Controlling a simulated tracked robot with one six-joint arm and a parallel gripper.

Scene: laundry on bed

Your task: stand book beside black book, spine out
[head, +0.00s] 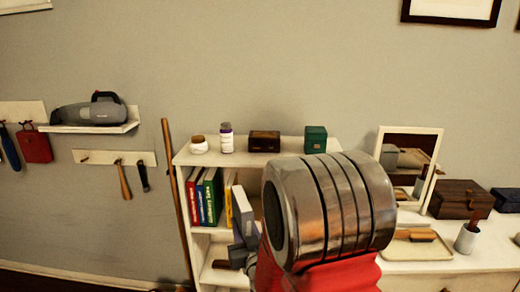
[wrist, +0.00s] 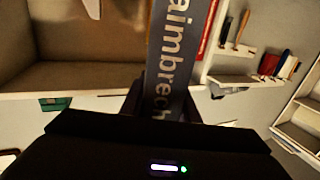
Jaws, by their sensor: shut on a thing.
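My gripper (head: 244,240) is partly hidden behind my arm in the head view. It is shut on a grey-blue book (head: 242,207), which is held at the front of the white shelf unit. In the wrist view the same book (wrist: 178,60) stretches away from between the fingers (wrist: 160,105), with pale lettering along its visible face. A row of books stands in the upper compartment at left: red (head: 191,195), blue (head: 201,198), green (head: 211,195) and yellow (head: 229,195). A dark strip shows between green and yellow; I cannot tell clearly whether it is the black book.
A mirror (head: 433,152) stands on the table at right.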

